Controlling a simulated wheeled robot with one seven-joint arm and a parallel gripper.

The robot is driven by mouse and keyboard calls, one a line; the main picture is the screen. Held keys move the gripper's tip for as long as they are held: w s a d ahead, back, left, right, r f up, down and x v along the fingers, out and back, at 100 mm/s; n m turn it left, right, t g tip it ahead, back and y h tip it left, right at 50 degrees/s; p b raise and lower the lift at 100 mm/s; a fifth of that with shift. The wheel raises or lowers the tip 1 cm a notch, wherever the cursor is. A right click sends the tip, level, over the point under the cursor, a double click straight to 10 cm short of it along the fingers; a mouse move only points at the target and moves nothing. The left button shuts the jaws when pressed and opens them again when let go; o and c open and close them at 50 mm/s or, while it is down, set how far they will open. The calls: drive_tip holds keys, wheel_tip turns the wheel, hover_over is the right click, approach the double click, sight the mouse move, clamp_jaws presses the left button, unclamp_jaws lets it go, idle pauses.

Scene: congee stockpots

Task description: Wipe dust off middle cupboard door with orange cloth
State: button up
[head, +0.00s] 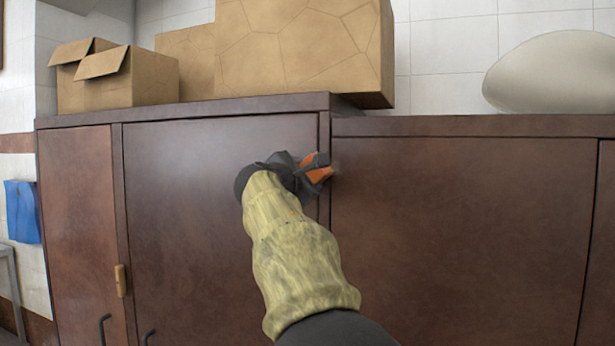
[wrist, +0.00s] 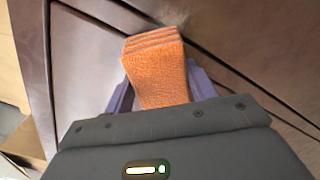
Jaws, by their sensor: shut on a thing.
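My gripper (head: 312,168) is shut on a folded orange cloth (wrist: 156,72). In the head view a small part of the cloth (head: 319,172) shows beyond the dark fingers. The cloth is at the upper right of the middle cupboard door (head: 195,225), by the upright strip between it and the right door. I cannot tell for sure whether it touches the surface. In the wrist view a pale hazy patch shows on the brown surface around the cloth's tip. My arm hides part of the middle door's lower right.
The right cupboard door (head: 460,225) and narrow left door (head: 82,225) are shut. Dark handles (head: 103,328) stick out low down. Cardboard boxes (head: 118,75) and a large patterned box (head: 300,45) stand on top, with a pale rounded object (head: 555,72) at right. A blue item (head: 22,211) hangs at left.

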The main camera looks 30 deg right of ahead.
drive_tip(key=shift+w+a+p, duration=0.35)
drive_tip(key=shift+w+a, duration=0.75)
drive_tip(key=shift+w, duration=0.25)
drive_tip(key=w+a+p, duration=0.1)
drive_tip(key=w+a, duration=0.1)
drive_tip(key=shift+w, duration=0.4)
drive_tip(key=shift+b+v, duration=1.25)
drive_tip(key=shift+v, duration=1.7)
